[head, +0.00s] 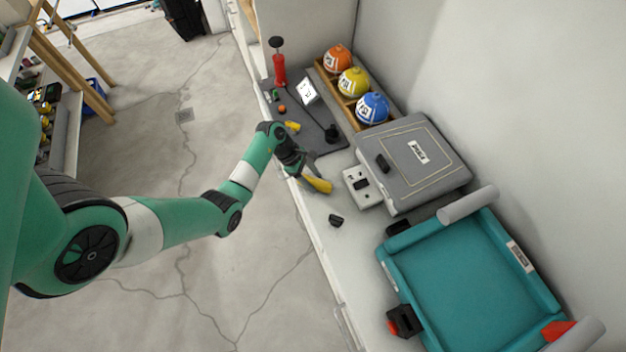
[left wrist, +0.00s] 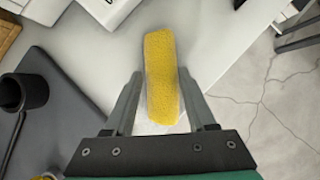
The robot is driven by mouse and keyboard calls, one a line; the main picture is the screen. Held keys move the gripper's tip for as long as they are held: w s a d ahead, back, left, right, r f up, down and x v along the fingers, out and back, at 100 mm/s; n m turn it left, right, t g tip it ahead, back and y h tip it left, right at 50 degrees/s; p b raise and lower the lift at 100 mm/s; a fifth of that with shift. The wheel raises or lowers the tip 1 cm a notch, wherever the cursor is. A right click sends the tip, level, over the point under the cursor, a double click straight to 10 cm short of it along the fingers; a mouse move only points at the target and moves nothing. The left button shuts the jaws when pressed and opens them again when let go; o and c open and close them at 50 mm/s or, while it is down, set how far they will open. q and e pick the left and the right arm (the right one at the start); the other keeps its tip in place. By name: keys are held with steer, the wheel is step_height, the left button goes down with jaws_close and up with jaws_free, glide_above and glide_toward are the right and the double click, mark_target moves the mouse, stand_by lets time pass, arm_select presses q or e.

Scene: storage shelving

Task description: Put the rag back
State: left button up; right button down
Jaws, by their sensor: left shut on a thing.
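The rag looks like a thick, rough yellow block. In the head view the yellow rag (head: 319,185) is at the tip of my left gripper (head: 303,172), over the front edge of the white counter. In the left wrist view the yellow rag (left wrist: 161,80) stands lengthwise between the two grey fingers of my left gripper (left wrist: 160,88), which is shut on it. The white surface shows below it; I cannot tell whether the rag touches it. My right gripper is not in view.
The white counter (head: 318,207) bears a dark mat (head: 318,138) with small items, a wooden rack (head: 322,76) of three balls, a grey case (head: 418,158), a white switch box (head: 357,187), a small black piece (head: 336,220) and a teal tray (head: 400,262). Open floor lies left.

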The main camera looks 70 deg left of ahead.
arm_select(q)
steer(key=shift+f, duration=0.1)
steer(key=o, duration=1.3)
steer(key=shift+o, duration=0.2)
steer(key=shift+r, duration=0.3)
steer(key=p+v, duration=0.3)
steer(key=v, duration=0.8)
steer(key=shift+s+a+r, duration=0.15)
steer(key=shift+s+r, duration=0.05)
steer(key=shift+r, duration=0.1)
